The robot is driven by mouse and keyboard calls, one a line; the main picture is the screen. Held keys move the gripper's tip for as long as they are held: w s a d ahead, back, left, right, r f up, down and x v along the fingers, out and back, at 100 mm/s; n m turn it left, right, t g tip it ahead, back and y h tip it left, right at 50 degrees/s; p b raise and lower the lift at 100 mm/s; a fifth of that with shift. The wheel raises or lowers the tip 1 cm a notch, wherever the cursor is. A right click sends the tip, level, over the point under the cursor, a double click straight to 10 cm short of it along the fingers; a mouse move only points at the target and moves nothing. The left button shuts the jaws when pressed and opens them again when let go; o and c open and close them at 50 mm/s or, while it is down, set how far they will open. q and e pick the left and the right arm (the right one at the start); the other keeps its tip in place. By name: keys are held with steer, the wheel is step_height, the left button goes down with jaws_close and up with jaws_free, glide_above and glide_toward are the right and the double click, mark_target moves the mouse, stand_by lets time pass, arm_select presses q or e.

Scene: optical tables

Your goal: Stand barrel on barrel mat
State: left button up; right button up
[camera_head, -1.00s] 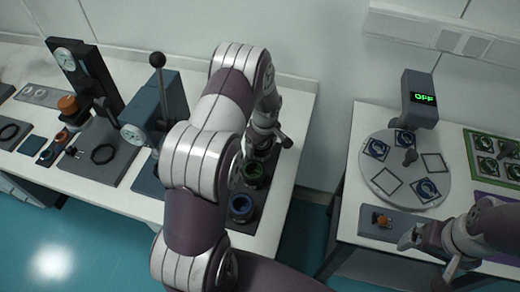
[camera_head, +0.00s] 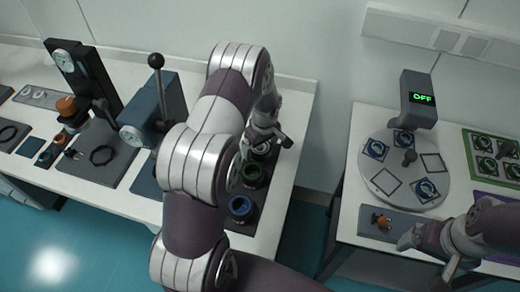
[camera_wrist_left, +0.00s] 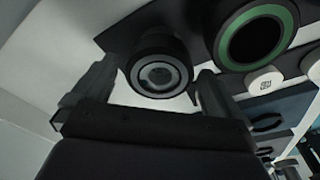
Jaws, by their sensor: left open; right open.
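My left gripper (camera_head: 266,134) is open over the back end of a dark tray on the left table. In the left wrist view its fingers (camera_wrist_left: 150,90) stand on either side of a dark barrel with a grey ring (camera_wrist_left: 158,76); I cannot tell whether they touch it. The grey-ringed barrel is partly hidden in the head view. A green-ringed barrel (camera_head: 252,174) and a blue-ringed barrel (camera_head: 240,208) stand in front of it. I cannot tell for certain which mat is the barrel mat. My right gripper (camera_head: 425,252) is open and empty at the right table's front.
A small blue mat (camera_head: 32,145) lies farther left. The right table holds a round plate (camera_head: 410,190) and an OFF display (camera_head: 422,98).

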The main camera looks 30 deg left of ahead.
arm_select(q)
step_height(320, 180, up, 10)
steer(key=d+b, duration=0.2)
steer(key=s+d+r+m, duration=0.1)
steer(key=s+d+m, duration=0.2)
steer(key=s, duration=0.3)
steer(key=s+d+r+m, duration=0.1)
steer(key=s+d+m, duration=0.2)
steer(key=s+m, duration=0.2)
steer(key=s+d+r+m+h, duration=0.1)
steer(key=s+d+r+m, duration=0.1)
steer(key=s+m, duration=0.3)
steer(key=shift+s+d+t, duration=0.4)
steer(key=shift+s+d, duration=0.4)
steer(key=shift+s, duration=0.2)
steer(key=shift+s+r, duration=0.1)
steer(key=shift+s, duration=0.05)
